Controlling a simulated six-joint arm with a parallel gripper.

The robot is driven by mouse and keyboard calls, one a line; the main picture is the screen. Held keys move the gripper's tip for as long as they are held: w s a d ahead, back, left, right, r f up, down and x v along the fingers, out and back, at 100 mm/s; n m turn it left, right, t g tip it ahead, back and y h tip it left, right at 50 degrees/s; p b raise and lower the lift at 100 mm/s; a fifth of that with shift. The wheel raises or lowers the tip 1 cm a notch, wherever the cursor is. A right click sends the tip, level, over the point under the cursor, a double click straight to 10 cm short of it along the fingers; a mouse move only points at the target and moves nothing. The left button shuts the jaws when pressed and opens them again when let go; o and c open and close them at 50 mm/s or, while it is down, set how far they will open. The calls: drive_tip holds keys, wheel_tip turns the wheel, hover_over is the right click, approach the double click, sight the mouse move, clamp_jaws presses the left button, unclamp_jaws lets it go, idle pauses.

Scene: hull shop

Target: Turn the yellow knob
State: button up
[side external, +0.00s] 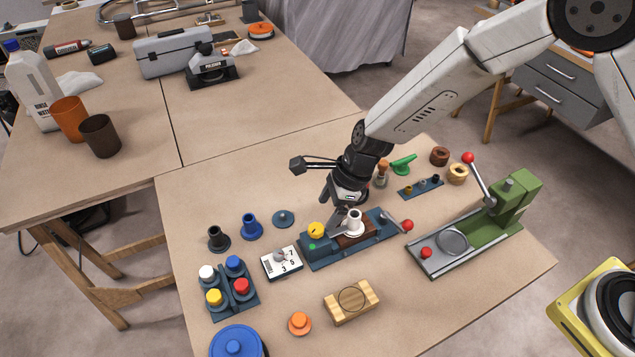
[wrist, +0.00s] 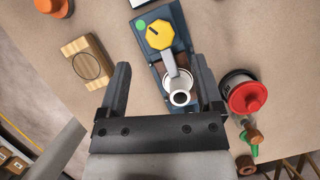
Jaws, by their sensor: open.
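The yellow knob (side external: 316,230) sits on the left end of a dark blue box (side external: 318,252), beside a small green button (side external: 312,247). In the wrist view the knob (wrist: 159,35) is a yellow faceted disc with a dark pointer mark, beyond my fingertips. My gripper (wrist: 162,78) is open, with its two dark fingers apart. A white cylindrical piece (wrist: 180,97) with a grey lever stands between the fingers, nearer the right one. In the side view my gripper (side external: 345,212) is above the box, to the right of the knob; its fingertips are partly hidden.
A white switch plate (side external: 281,262) lies left of the box, and a wooden block (side external: 351,302) lies in front. A green press (side external: 505,215) stands to the right. A lever with a red ball (side external: 407,225) sticks out at the box's right end.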

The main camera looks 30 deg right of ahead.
sight(317, 228)
drive_tip(key=shift+x, duration=2.8)
clamp_jaws()
